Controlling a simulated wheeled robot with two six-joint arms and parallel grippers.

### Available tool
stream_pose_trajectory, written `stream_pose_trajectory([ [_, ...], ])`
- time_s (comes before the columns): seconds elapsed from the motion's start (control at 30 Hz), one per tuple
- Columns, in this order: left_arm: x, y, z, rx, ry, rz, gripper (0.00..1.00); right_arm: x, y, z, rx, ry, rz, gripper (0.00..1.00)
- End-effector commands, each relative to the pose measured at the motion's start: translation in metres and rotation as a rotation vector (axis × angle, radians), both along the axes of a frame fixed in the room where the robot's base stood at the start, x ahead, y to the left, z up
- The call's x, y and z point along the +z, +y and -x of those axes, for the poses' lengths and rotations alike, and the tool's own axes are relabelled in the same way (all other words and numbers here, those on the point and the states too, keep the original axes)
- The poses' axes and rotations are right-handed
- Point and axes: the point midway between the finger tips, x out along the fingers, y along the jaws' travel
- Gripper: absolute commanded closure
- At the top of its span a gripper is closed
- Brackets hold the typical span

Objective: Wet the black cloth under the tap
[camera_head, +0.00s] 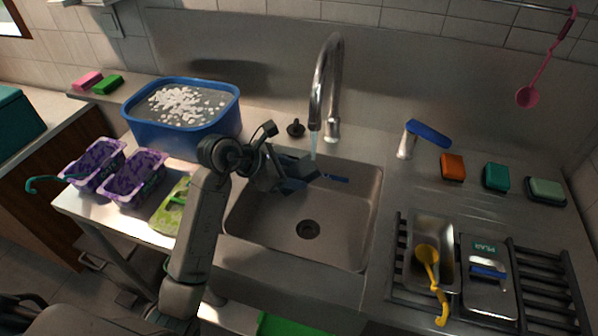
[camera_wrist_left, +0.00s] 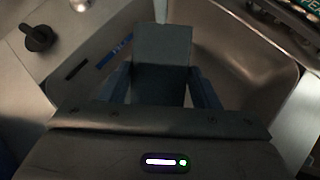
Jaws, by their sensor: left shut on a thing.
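The black cloth (camera_head: 302,167) looks like a dark, folded block. My left gripper (camera_head: 290,180) is shut on it and holds it over the back left part of the sink (camera_head: 345,230). In the left wrist view the cloth (camera_wrist_left: 162,62) stands between the two fingers of the left gripper (camera_wrist_left: 161,88). The curved metal tap (camera_head: 328,85) is above and behind the cloth. A thin stream of water (camera_head: 313,146) comes down from its spout near the cloth's right end; I cannot tell whether it touches the cloth. My right gripper is not in view.
A black plug (camera_head: 296,128) stands behind the sink. A blue tub (camera_head: 180,135) and purple trays (camera_head: 135,175) are to the left. A blue-handled lever (camera_head: 428,132), sponges (camera_head: 453,167) and a rack with metal containers (camera_head: 487,290) are to the right. The sink floor is clear.

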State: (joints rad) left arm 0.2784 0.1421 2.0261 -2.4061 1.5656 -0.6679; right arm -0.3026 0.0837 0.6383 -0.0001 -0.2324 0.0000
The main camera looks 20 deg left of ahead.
Motion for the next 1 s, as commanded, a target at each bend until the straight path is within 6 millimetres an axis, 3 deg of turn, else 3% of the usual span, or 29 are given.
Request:
stream_pose_trajectory([
  [0.7,-0.001,0.039,0.044,0.0,0.001,-0.003,0.62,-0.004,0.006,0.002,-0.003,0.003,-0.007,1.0],
  [1.0,0.001,0.046,0.054,-0.001,0.0,0.001,0.62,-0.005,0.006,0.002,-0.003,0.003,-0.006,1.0],
])
